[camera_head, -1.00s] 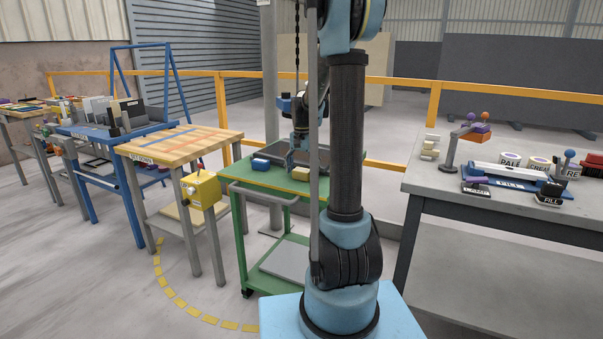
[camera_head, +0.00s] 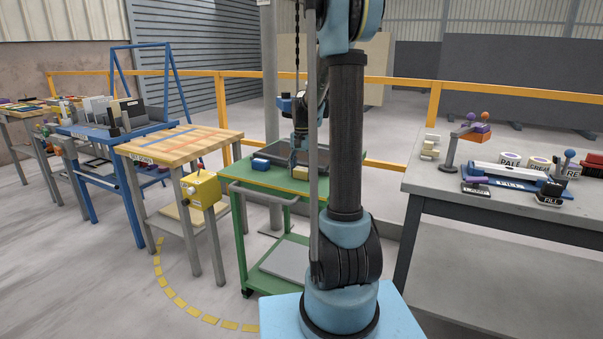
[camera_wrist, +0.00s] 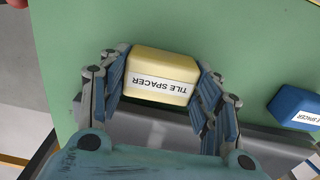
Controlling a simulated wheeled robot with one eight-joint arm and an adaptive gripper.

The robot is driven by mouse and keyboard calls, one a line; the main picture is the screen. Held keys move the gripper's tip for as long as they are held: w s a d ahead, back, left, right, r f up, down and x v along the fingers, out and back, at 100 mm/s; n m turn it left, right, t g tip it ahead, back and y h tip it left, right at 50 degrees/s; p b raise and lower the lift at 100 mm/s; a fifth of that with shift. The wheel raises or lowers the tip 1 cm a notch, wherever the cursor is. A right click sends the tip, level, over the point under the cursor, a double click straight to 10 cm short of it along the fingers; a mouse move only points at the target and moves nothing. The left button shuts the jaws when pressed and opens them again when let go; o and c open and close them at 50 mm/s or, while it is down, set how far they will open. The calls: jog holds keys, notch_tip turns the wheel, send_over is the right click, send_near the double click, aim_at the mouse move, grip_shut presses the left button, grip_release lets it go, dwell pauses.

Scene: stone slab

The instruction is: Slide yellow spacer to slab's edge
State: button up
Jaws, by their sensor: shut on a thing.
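The yellow spacer (camera_wrist: 161,68) is a block with a white "TILE SPACER" label, upside down in the wrist view. My gripper (camera_wrist: 160,86) is shut on it, with one blue finger against each side. The spacer lies on or just above the green cart top (camera_wrist: 230,40); any gap beneath it cannot be seen. It also shows as a small yellow block in the head view (camera_head: 300,173), below my gripper (camera_head: 297,163). The dark grey slab (camera_wrist: 180,133) lies beside the spacer, partly hidden by my gripper in the wrist view.
A blue spacer (camera_wrist: 296,108) lies on the cart top to the right in the wrist view, apart from my fingers. In the head view it is left of my gripper (camera_head: 261,164). The green cart's front part is clear. A wooden-topped table (camera_head: 180,145) stands to the left.

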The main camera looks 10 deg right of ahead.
aim_at(303, 168)
jog(key=shift+w+d, duration=0.1)
jog(key=shift+w, duration=0.15)
jog(key=o, duration=1.1)
jog(key=shift+o, duration=0.2)
jog(key=shift+r, duration=0.1)
notch_tip(303, 168, up, 11)
jog(key=s+n, duration=0.2)
jog(key=s, duration=0.8)
jog(key=s+f+n, duration=0.1)
jog(key=s+f, duration=0.4)
jog(key=s, duration=0.3)
jog(key=s+f+n+t, duration=0.1)
jog(key=s+f, duration=0.3)
jog(key=s, duration=0.5)
jog(key=s+f+n+t, duration=0.1)
jog(key=s+f+n, duration=0.2)
jog(key=s, duration=0.6)
notch_tip(303, 168, down, 3)
jog(key=shift+r, duration=0.15)
